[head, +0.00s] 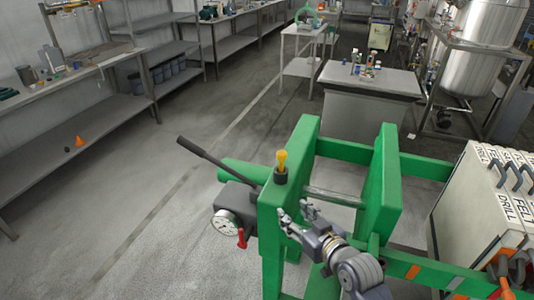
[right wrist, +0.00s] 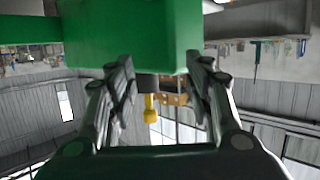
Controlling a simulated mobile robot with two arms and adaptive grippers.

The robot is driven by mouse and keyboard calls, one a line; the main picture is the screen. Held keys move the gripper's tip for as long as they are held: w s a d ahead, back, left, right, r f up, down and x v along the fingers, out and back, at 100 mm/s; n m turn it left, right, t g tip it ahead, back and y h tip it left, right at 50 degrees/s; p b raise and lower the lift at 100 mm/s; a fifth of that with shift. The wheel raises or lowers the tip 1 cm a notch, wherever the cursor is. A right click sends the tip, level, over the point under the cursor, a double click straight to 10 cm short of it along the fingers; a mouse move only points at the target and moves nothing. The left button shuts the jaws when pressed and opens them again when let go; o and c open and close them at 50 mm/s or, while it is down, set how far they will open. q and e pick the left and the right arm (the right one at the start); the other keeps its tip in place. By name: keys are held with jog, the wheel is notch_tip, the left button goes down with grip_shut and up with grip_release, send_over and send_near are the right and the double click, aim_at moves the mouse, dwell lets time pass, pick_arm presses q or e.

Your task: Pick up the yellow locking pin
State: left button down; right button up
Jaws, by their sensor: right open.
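The yellow locking pin (head: 282,161) stands upright in a dark round socket (head: 281,175) on top of the left post of the green frame (head: 270,222). In the right wrist view, which looks upside down, the yellow locking pin (right wrist: 150,108) shows between the open fingers, with the green frame (right wrist: 130,38) above it. My right gripper (head: 297,215) is open and empty, just below and to the right of the pin in the head view, apart from it. It also shows in the right wrist view (right wrist: 160,72). My left gripper is not in view.
A dark lever (head: 218,161), a gauge (head: 226,223) and a red handle (head: 241,238) sit left of the frame. A second green post (head: 383,185) stands to the right. A white case (head: 480,205) is at far right. Open floor lies left.

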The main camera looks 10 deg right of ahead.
aim_at(284, 156)
jog(key=w+r+t, duration=0.1)
jog(key=w+r, duration=0.1)
jog(key=r, duration=0.1)
jog(key=w+r+t+p, duration=0.1)
jog(key=w+r, duration=0.2)
jog(key=w+d+r+t, duration=0.1)
jog(key=w+r, duration=0.2)
jog(key=r, duration=0.1)
jog(key=shift+r, duration=0.1)
jog(key=shift+w+p, duration=0.3)
jog(key=shift+w, duration=0.35)
jog(key=w+p, duration=0.1)
jog(key=w, duration=0.1)
jog(key=w+a+p, duration=0.1)
jog(key=w, duration=0.1)
jog(key=shift+w+r, duration=0.1)
jog(key=shift+w+a, duration=0.1)
jog(key=shift+w, duration=0.35)
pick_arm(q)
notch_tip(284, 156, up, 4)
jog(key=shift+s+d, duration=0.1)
pick_arm(e)
jog(key=shift+s, duration=0.1)
grip_shut()
